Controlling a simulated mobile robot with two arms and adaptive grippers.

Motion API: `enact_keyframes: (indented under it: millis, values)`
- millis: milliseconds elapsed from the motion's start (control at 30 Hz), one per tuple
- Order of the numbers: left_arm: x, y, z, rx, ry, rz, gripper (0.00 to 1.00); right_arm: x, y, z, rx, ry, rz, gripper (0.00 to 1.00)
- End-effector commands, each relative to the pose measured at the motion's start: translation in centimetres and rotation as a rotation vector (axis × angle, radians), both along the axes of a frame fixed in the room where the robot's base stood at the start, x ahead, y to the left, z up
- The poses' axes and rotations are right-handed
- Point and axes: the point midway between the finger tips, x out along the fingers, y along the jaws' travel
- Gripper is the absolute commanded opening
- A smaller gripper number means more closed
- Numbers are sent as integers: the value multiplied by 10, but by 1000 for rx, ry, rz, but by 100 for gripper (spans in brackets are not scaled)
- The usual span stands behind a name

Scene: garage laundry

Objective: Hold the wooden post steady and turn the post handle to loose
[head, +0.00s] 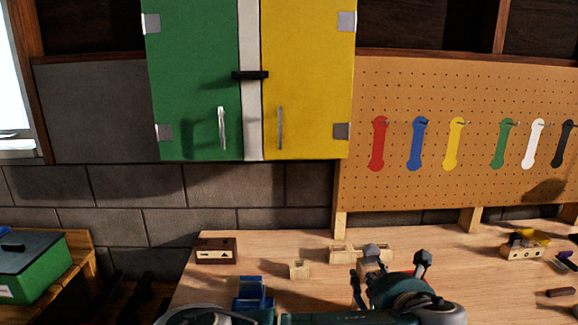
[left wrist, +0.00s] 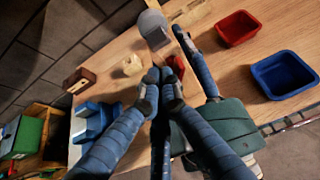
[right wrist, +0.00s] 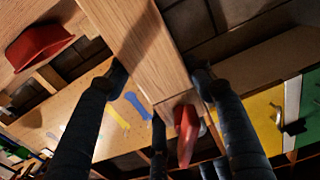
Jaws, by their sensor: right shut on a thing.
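The wooden post (right wrist: 140,48) runs large across the right wrist view. My right gripper (right wrist: 158,78) has fingers on both sides of it and is shut on it. A red handle (right wrist: 185,138) stands at the post's lower end, apart from my right fingertips. My left gripper (left wrist: 160,74) has its fingertips together, with nothing visible between them. It is left of my right gripper's green body in the left wrist view. In the head view my right gripper (head: 397,258) is above the bench, and I cannot make out the post there.
On the workbench (head: 315,300) are a brown box (head: 215,251), a blue object (head: 253,291) and small wooden blocks (head: 300,269). A red bin (left wrist: 238,28) and a blue bin (left wrist: 283,75) stand to the right. Green and yellow cabinets (head: 305,60) hang above.

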Motion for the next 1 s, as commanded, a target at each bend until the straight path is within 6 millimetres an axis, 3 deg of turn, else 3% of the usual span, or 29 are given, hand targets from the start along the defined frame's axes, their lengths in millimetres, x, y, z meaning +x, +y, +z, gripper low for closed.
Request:
enact_keyframes:
  millis: [467,1000]
  values:
    - [-3,2,8,-1,1,-3,0,-1,-1,-6,-1,11,-2,17]
    - [-61,-2,5,-1,7,-9,0,0,-1,-6,0,12,-3,17]
